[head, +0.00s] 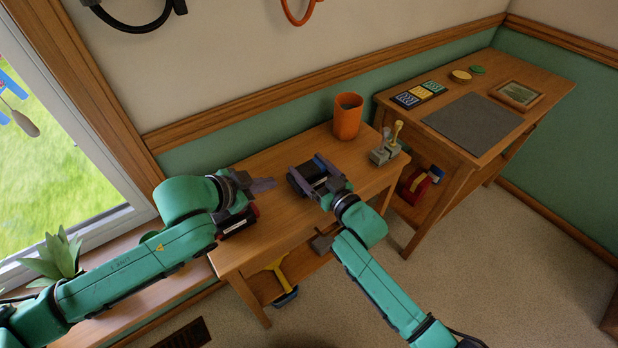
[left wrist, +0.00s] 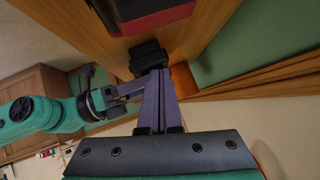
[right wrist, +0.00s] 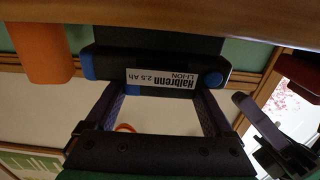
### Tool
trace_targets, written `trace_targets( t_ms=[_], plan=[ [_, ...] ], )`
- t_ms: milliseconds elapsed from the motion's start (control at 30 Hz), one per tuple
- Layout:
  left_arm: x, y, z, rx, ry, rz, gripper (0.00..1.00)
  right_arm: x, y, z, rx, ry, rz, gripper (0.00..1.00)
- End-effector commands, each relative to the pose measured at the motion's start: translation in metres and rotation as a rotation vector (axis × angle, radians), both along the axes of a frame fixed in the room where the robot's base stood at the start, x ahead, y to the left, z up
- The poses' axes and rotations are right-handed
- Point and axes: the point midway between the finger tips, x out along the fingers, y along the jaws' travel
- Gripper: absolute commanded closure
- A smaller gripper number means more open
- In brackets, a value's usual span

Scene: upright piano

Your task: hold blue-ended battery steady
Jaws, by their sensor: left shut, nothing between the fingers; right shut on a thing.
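The blue-ended battery (right wrist: 160,78) is dark with a white label reading "Halbrenn 2.5 Ah LI-ION". My right gripper (head: 309,174) is shut on it, one finger toward each blue end; the battery (head: 318,186) is partly hidden by the fingers in the head view. My left gripper (head: 268,185) is shut and empty, to the left of the right gripper. In the left wrist view its fingers (left wrist: 154,74) point toward a black block (left wrist: 148,56); I cannot tell if they touch it. A red-and-black item (head: 238,222) sits below my left gripper.
The wooden table (head: 283,150) carries an orange cup (head: 347,118) and a grey stand with levers (head: 384,152). A desk (head: 520,70) with a grey mat (head: 472,123) stands at the right. A plant (head: 55,258) is by the window.

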Motion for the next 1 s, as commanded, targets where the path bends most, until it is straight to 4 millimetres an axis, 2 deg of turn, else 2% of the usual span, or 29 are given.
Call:
trace_targets(
  t_ms=[200,367,567,800,900,1000],
  plan=[
    [0.013,0.009,-0.016,0.205,-0.266,0.116,1.0,0.0,0.0,-0.001,-0.002,0.001,0.0,1.0],
    [0.001,0.008,-0.026,0.361,-0.439,0.198,1.0,0.0,0.0,-0.001,-0.002,0.001,0.0,1.0],
    [-0.037,-0.016,-0.039,0.575,-0.63,0.238,1.0,0.0,0.0,-0.001,-0.002,0.001,0.0,1.0],
    [-0.096,-0.071,-0.051,0.8,-0.812,0.172,1.0,0.0,0.0,-0.001,-0.002,0.001,0.0,1.0],
    [-0.109,-0.086,-0.053,0.845,-0.853,0.144,1.0,0.0,0.0,-0.001,-0.002,0.001,0.0,1.0],
    [-0.114,-0.092,-0.053,0.861,-0.871,0.131,1.0,0.0,0.0,-0.001,-0.001,0.002,0.0,1.0]
  ],
)
